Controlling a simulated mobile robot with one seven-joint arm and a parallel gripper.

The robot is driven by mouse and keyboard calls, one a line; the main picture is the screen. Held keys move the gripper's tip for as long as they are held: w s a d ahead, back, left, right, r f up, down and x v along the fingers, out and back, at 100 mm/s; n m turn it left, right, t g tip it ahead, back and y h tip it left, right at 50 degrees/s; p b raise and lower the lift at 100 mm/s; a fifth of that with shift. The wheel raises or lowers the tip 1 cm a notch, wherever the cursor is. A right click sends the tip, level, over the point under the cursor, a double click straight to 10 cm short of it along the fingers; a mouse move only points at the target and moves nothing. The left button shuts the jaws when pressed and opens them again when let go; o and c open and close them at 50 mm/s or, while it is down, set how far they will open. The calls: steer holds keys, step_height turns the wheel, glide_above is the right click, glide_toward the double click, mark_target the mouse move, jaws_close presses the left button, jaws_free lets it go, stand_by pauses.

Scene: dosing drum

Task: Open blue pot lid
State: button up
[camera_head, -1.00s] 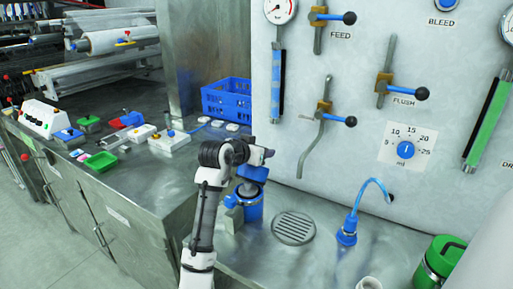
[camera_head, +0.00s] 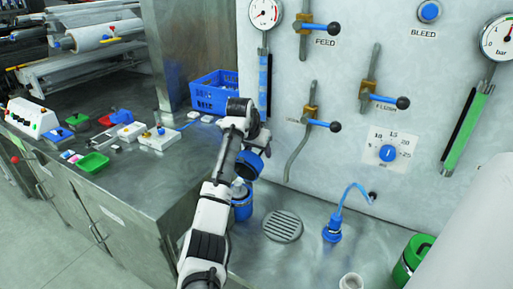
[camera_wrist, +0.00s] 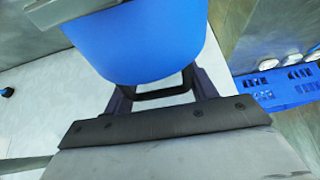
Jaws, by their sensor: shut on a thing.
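The blue pot (camera_head: 243,209) stands on the metal counter beside the drain, partly behind my arm. Its pale upper part shows at the top. The blue lid (camera_head: 249,165) is apart from the pot, tilted and held a little above it. My gripper (camera_head: 262,147) is shut on the lid. In the wrist view the lid (camera_wrist: 150,55) fills the upper middle, between the dark fingers of my gripper (camera_wrist: 160,92). The exact finger contact is partly hidden.
A round drain grate (camera_head: 283,226) and a blue curved spout (camera_head: 334,228) are to the right. A green pot (camera_head: 412,262) stands at far right. A blue crate (camera_head: 212,94) is behind. The panel with levers (camera_head: 321,125) rises close behind my gripper.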

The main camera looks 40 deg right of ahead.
steer(key=shift+s+f, duration=0.15)
steer(key=shift+f, duration=0.55)
steer(key=o, duration=1.4)
steer(key=shift+c, duration=0.2)
steer(key=shift+r, duration=0.25)
step_height(320, 180, up, 12)
steer(key=b, duration=0.4)
glide_above(248, 154)
steer(key=shift+r, duration=0.2)
steer(key=shift+d, duration=0.1)
